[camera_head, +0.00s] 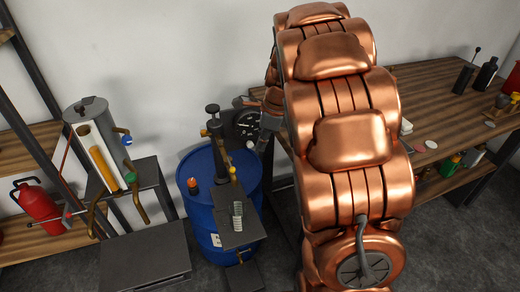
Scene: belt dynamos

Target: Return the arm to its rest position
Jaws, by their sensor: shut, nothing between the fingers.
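My copper-coloured arm (350,145) rises through the middle of the head view as a stack of thick, rounded segments. A grey, curved cable lies on its lowest joint. The far end of the arm bends down behind these segments, so most of the wrist is hidden. My gripper (264,143) shows only as a small grey part at the arm's left edge, beside the black dial and above the blue drum. It is shut and holds nothing.
A blue drum (203,195) carries a dark lever press. A black round dial (247,124) is behind it. A grey cylinder device (92,140) stands on a dark stand at left, near a red extinguisher (38,205). A wooden workbench (430,95) with bottles is at right.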

